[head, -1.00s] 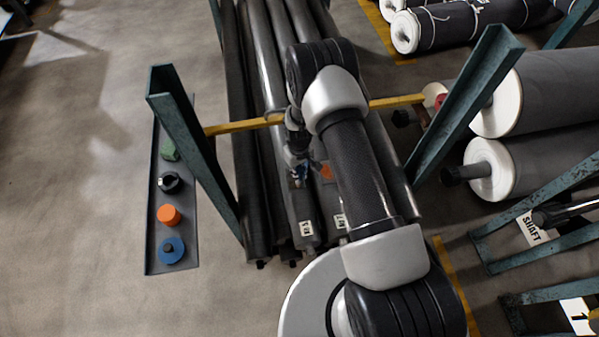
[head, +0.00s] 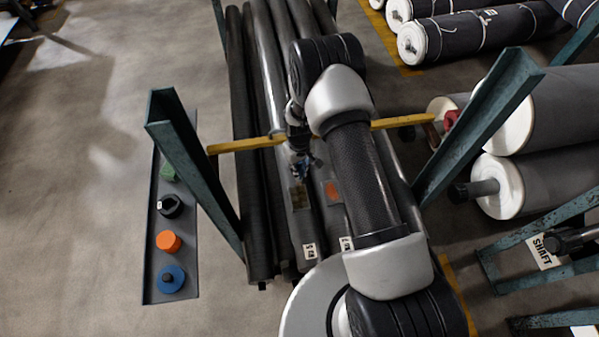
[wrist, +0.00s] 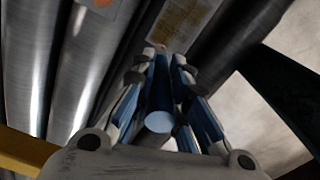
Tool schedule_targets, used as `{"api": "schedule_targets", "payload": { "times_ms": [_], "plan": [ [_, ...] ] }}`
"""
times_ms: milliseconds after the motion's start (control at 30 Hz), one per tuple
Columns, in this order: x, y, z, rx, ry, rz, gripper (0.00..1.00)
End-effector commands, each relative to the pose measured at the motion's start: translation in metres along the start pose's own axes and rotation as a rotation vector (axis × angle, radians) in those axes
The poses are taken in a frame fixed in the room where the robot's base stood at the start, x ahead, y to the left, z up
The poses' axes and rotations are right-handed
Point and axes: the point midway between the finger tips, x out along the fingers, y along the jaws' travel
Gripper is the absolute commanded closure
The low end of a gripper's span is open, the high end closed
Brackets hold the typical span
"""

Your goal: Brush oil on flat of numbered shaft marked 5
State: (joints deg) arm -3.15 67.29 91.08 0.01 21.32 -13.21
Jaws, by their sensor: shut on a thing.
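My gripper (head: 303,168) is above the row of long grey shafts, beyond the labelled near ends. A shaft (head: 305,225) below the gripper has a brownish-gold patch (head: 299,197), which also shows past the fingertips in the wrist view (wrist: 183,20). The gripper is apart from this patch in the head view; brush contact cannot be told. A white tag (head: 309,250) is on that shaft's end; its number is too small to read surely.
The neighbouring shaft has an orange patch (head: 333,190) and a tag (head: 346,243). A yellow bar (head: 240,145) crosses the shafts between teal posts (head: 190,160). A dark tray (head: 150,285) with green, black, orange and blue items lies left. White-ended rolls (head: 505,185) stand right.

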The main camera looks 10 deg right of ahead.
Motion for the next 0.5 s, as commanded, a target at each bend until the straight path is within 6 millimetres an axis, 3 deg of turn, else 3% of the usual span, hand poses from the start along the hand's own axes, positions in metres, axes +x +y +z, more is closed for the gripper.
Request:
{"api": "schedule_targets", "payload": {
  "times_ms": [500],
  "plan": [
    [-0.047,-0.001,-0.004,0.002,-0.004,-0.001,1.0]
  ]
}}
